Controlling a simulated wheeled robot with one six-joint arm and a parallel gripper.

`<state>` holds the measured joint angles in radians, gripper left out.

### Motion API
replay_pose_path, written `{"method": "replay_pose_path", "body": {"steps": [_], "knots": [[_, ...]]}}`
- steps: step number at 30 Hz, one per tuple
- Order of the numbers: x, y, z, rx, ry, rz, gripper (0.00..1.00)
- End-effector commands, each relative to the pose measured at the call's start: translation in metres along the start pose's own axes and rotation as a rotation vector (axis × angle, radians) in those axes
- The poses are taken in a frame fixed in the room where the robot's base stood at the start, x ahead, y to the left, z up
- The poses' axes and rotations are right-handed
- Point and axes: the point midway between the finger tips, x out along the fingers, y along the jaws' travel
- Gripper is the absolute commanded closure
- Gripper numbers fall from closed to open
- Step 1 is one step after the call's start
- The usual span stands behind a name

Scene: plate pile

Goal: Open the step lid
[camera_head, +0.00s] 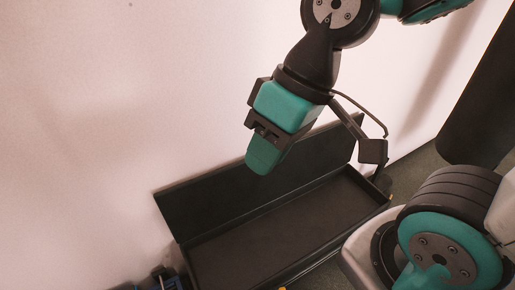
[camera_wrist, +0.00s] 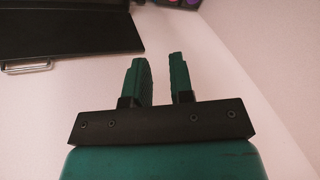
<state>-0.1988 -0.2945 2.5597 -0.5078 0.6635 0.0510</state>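A long dark box (camera_head: 212,263) stands on the floor against the pale wall. Its lid (camera_head: 235,200) is raised at the back, leaning towards the wall, and the box floor inside shows bare. My gripper (camera_head: 264,157) is above the box, in front of the raised lid and apart from it as far as I can see. In the wrist view, the two green fingers of my gripper (camera_wrist: 158,58) are apart with nothing between them. A dark panel (camera_wrist: 70,28) with a metal handle (camera_wrist: 27,66) on its edge shows at the upper left there.
The pale wall (camera_head: 90,120) runs close behind the box. A dark cylindrical thing (camera_head: 480,100) stands at the right. Small dark and blue objects (camera_head: 165,280) are at the box's lower left, partly cut off. Open air surrounds my gripper.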

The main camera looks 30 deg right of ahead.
Motion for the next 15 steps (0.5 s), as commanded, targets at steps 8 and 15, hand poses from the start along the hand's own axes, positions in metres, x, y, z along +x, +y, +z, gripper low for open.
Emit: {"method": "replay_pose_path", "body": {"steps": [8,15], "knots": [[0.103,0.097,-0.022,0.436,0.322,-0.059,0.78],[0.156,0.197,-0.032,0.831,0.656,-0.145,0.78]]}}
